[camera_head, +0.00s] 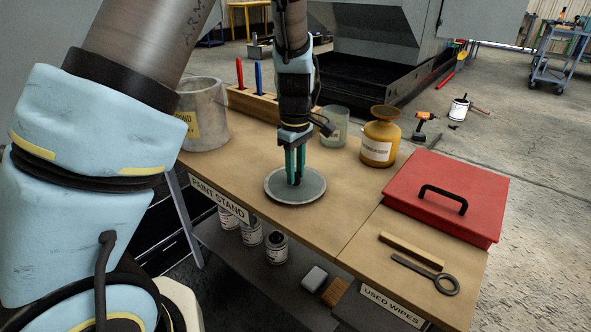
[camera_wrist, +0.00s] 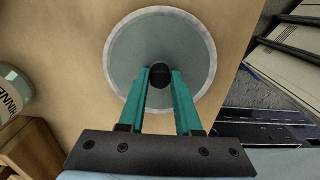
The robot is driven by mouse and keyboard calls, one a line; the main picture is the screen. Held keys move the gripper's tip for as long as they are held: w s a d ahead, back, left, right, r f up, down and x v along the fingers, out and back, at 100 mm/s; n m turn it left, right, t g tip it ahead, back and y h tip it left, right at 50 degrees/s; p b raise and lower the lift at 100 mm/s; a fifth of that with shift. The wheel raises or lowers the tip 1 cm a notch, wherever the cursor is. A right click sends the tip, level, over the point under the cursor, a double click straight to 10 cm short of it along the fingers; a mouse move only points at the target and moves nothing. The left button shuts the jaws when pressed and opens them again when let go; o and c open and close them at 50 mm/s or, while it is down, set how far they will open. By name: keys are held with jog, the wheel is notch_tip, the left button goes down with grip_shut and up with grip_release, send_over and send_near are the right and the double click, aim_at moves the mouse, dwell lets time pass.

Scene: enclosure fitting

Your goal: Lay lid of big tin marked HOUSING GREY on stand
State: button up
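A round grey lid (camera_head: 312,192) with a paler rim lies flat at the front edge of the wooden top, behind the PAINT STAND sign (camera_head: 220,199). It also shows in the wrist view (camera_wrist: 195,50), with a dark round knob (camera_wrist: 160,76) at its middle. My gripper (camera_head: 295,181) points straight down over the lid. Its two green fingers are on either side of the knob and look shut on it. I cannot tell whether the lid touches the wood or hangs just above it. No tin reading HOUSING GREY is legible.
A large grey bucket (camera_head: 205,105) with a partly hidden yellow label stands left. A pen block (camera_head: 250,104), a glass jar (camera_head: 334,128) and an amber bottle (camera_head: 380,138) stand behind. A red box (camera_head: 447,190) is right. Small tins are on the lower shelf.

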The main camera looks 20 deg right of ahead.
jog(key=o, duration=0.4)
jog(key=shift+r, duration=0.1)
notch_tip(320, 180, up, 12)
jog(key=s+a+f+m, duration=0.1)
jog(key=a+m, duration=0.1)
jog(key=a, duration=0.8)
jog(key=s+a+f+m+t, duration=0.1)
jog(key=a+m, duration=0.1)
jog(key=a, duration=0.8)
jog(key=s+a+f+m, duration=0.1)
jog(key=s+a+m, duration=0.1)
jog(key=a, duration=0.8)
jog(key=shift+a+f+m+t+p, duration=0.1)
jog(key=shift+f+m+t+p, duration=0.25)
jog(key=shift+m, duration=0.15)
